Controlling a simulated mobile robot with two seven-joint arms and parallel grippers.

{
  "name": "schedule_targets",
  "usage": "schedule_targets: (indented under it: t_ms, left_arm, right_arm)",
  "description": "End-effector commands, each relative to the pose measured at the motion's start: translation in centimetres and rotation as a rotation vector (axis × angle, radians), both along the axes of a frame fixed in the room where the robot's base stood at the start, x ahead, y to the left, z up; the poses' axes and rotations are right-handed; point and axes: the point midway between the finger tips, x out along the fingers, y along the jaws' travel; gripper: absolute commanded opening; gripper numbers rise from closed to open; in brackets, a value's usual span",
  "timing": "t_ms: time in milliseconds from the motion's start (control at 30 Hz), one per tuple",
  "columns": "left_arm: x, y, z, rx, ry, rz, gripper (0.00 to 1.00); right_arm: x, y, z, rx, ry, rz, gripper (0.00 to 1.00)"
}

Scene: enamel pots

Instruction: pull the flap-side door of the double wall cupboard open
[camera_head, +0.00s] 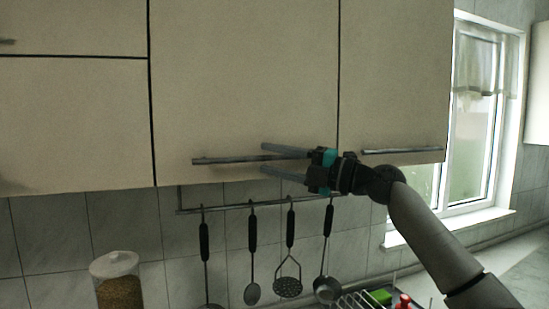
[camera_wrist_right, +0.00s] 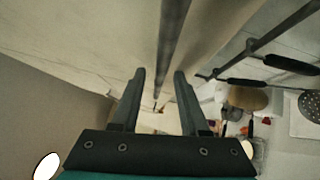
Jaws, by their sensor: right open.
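The double wall cupboard has two cream doors. The flap-side door (camera_head: 245,75) is the left one of the pair, beside the cupboard front with the flap, and looks shut. Its grey bar handle (camera_head: 225,160) runs level near the lower edge. My right gripper (camera_head: 264,158) is open, its fingers pointing left, one above and one below the handle in the picture. In the wrist view the bar (camera_wrist_right: 170,45) runs between the fingertips (camera_wrist_right: 160,73); I cannot tell whether it touches them. The handle's right end is hidden behind the gripper. My left gripper is not in view.
The other door (camera_head: 395,75) has its own bar handle (camera_head: 405,151), close to my right wrist. A rail (camera_head: 230,208) with several hanging utensils lies below the cupboard. A lidded jar (camera_head: 117,280) stands lower left, a dish rack (camera_head: 365,300) lower right, and a window (camera_head: 470,130) at right.

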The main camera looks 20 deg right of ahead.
Motion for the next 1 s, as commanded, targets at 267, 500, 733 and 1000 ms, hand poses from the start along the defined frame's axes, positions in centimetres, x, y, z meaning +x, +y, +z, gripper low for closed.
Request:
schedule_targets:
  t_ms: [267, 500, 733, 1000]
  left_arm:
    - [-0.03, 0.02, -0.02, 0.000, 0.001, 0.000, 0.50]
    - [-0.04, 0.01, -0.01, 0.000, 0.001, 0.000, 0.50]
    - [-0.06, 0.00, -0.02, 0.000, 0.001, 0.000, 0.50]
    - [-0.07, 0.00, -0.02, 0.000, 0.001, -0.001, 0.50]
  right_arm:
    - [-0.04, -0.02, 0.00, 0.000, 0.000, 0.000, 0.23]
    - [-0.03, -0.04, -0.01, 0.000, 0.000, 0.000, 0.00]
    - [-0.04, -0.04, -0.02, -0.001, 0.001, 0.000, 0.00]
    - [-0.04, -0.04, -0.03, -0.001, 0.001, 0.000, 0.00]
